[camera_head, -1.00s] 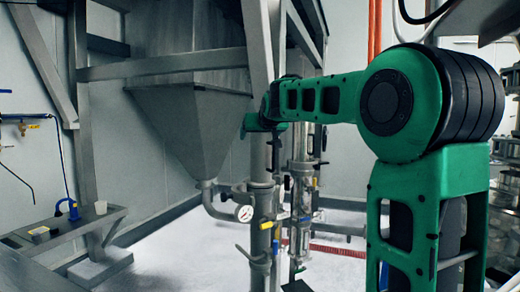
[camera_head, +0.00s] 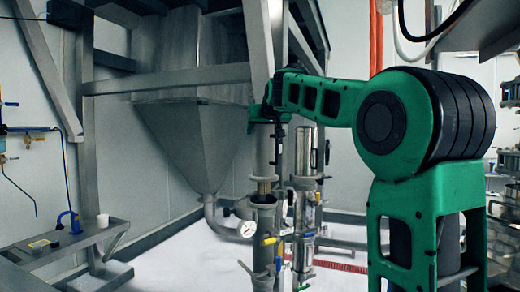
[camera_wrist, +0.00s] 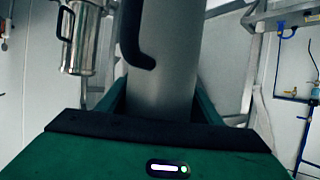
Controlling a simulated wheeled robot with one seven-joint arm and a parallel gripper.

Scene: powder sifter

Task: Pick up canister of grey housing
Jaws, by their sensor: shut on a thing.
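The grey canister (camera_head: 266,158) is a tall tube, held upright above the lower grey housing (camera_head: 264,222). A narrow inner piece (camera_head: 264,187) shows in the gap between them. My gripper (camera_head: 268,116) is at the canister's upper part, and its fingers are partly hidden in the head view. In the wrist view, the canister (camera_wrist: 170,85) with its dark handle (camera_wrist: 134,40) stands between the green fingers, and my gripper (camera_wrist: 160,108) is shut on it.
A shiny metal canister (camera_head: 305,152) stands close to the right; it also shows in the wrist view (camera_wrist: 84,40) with a dark handle. A gauge (camera_head: 246,229) and valves surround the lower housing. A large hopper (camera_head: 190,140) and steel frame bars stand close by.

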